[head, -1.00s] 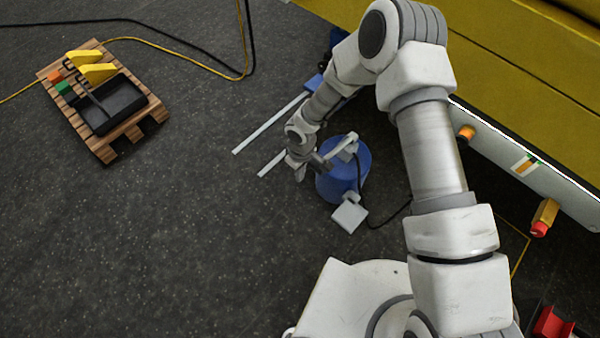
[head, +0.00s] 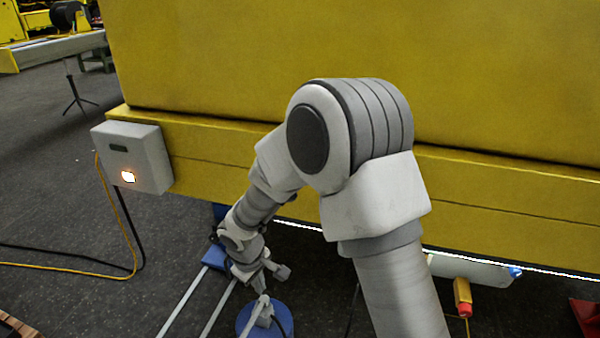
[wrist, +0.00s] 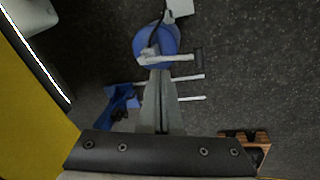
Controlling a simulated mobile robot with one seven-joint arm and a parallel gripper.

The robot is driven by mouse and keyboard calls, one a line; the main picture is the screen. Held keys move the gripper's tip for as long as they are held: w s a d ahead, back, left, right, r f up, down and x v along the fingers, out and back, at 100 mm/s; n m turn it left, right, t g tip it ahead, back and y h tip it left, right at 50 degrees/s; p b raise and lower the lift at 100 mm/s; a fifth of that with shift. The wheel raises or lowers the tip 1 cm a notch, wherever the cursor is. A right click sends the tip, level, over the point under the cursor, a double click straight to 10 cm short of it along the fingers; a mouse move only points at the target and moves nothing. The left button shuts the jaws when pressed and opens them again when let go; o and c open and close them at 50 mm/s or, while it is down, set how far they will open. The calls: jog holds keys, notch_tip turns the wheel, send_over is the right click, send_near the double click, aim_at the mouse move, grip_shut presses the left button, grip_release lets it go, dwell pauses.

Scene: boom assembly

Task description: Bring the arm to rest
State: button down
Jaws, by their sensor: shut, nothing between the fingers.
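My arm reaches forward in the head view and bends down at the elbow. My gripper (head: 258,286) hangs low in front of the yellow machine. In the wrist view my gripper (wrist: 160,74) has its two fingers together with nothing between them. The fingers point toward a blue round tub (wrist: 170,40), which also shows at the bottom of the head view (head: 247,318). A pale bar (wrist: 178,58) lies across the tub's near edge, close to the fingertips. Whether the fingers touch it I cannot tell.
A large yellow machine body (head: 200,60) fills the back. A grey box with a lit button (head: 132,160) is on its left. Pale rails (head: 185,300) and a blue block (head: 215,257) lie by the gripper. A wooden pallet (wrist: 255,140) shows in the wrist view.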

jog(key=s+d+r+m+t, duration=0.1)
jog(key=s+d+r+m, duration=0.15)
jog(key=d+r, duration=0.65)
jog(key=s+d+r+m+t, duration=0.1)
jog(key=d+r+m, duration=0.2)
jog(key=d+r, duration=0.6)
jog(key=s+d+r+m+t, duration=0.1)
jog(key=s+d+r+m, duration=0.2)
jog(key=s+r, duration=0.35)
jog(key=s+d+r+m+t, duration=0.1)
jog(key=s+d+r+m, duration=0.2)
jog(key=s, duration=0.6)
notch_tip(320, 180, up, 22)
jog(key=p, duration=2.2)
jog(key=shift+w+a+r+n+g+y, duration=0.15)
jog(key=shift+r+n+g+y, duration=0.1)
jog(key=shift+n+g+y, duration=0.1)
